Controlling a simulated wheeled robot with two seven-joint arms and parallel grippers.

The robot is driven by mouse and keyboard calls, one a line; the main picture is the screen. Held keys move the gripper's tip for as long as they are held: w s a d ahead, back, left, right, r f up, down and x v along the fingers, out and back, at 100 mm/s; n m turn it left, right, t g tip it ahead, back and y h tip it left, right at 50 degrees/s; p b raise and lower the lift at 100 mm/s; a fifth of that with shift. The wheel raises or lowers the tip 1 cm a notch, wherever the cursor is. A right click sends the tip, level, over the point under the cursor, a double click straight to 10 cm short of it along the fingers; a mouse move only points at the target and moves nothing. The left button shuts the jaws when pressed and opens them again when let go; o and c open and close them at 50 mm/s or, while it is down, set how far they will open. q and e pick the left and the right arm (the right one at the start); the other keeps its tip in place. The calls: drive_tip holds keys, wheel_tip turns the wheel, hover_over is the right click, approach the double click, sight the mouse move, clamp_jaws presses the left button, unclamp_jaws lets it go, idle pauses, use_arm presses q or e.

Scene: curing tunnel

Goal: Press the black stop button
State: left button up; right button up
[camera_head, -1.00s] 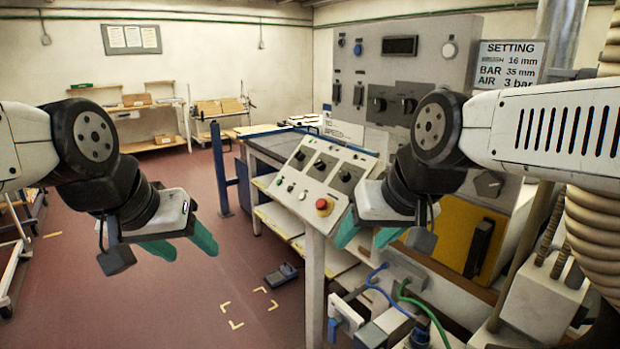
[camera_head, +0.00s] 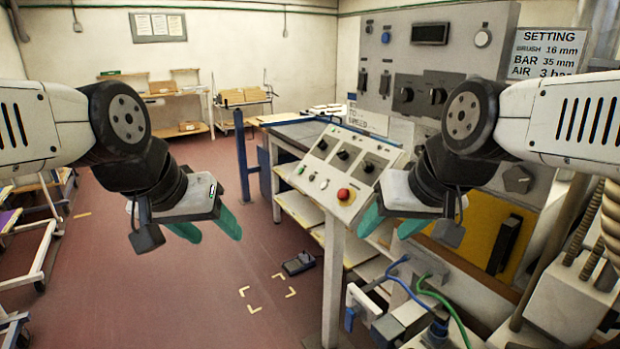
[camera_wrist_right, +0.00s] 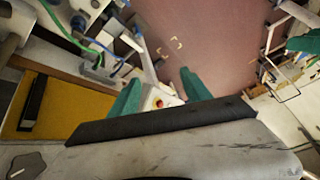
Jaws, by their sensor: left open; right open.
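A slanted light-grey control console (camera_head: 333,172) stands on a post near the middle of the head view. It carries dark rotary knobs, a row of small buttons (camera_head: 312,178) and a red mushroom button (camera_head: 343,194) in its lower right. The small buttons are too tiny to tell surely which is the black stop button. My right gripper (camera_head: 390,224) is open and empty, just right of the console's lower corner in the picture. The red button also shows between its fingers in the wrist view (camera_wrist_right: 159,103). My left gripper (camera_head: 208,228) is open and empty, left of the console, over the floor.
A tall grey panel (camera_head: 405,80) with knobs stands behind the console. A yellow panel (camera_head: 483,230) and hoses lie at the lower right. A blue post (camera_head: 242,155) stands left of the console. A dark pedal-like box (camera_head: 298,263) lies on the floor; the left-centre floor is clear.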

clamp_jaws()
idle(1.8)
